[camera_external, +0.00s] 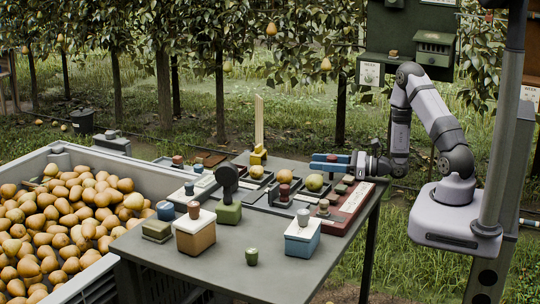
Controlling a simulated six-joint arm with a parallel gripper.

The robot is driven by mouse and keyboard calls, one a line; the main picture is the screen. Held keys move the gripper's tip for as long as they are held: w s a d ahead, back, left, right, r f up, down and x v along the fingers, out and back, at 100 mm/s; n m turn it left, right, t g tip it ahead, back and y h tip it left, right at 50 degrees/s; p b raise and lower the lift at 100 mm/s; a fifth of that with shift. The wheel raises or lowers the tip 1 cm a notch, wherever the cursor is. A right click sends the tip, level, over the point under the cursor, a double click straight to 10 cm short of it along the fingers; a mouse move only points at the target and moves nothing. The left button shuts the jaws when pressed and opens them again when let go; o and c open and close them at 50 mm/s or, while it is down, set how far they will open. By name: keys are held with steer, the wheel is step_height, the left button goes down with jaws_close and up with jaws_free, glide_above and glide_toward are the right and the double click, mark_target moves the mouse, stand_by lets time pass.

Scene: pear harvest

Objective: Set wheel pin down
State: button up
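My gripper (332,163) is at the right end of the dark work table, reaching left from the arm, low over the table's far right side. Blue bar-like parts show at its tip, with a small dark reddish bit between them. I cannot tell whether that bit is held, or whether the fingers are open or shut. I cannot identify the wheel pin for certain. Small knob-topped pieces stand near the gripper on a red-and-white panel (347,205). Another dark reddish piece (284,190) stands upright among the trays left of the gripper.
A pear-filled crate (100,277) stands left. The table's front is mostly clear.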

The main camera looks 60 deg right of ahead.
steer(key=shift+r, duration=0.2)
steer(key=shift+s+d+f, duration=0.1)
steer(key=shift+s+d, duration=0.15)
steer(key=shift+s, duration=0.3)
steer(key=v, duration=0.8)
steer(key=shift+s+d, duration=0.1)
steer(key=shift+s, duration=0.2)
steer(key=shift+p+v, duration=0.35)
steer(key=shift+v, duration=0.75)
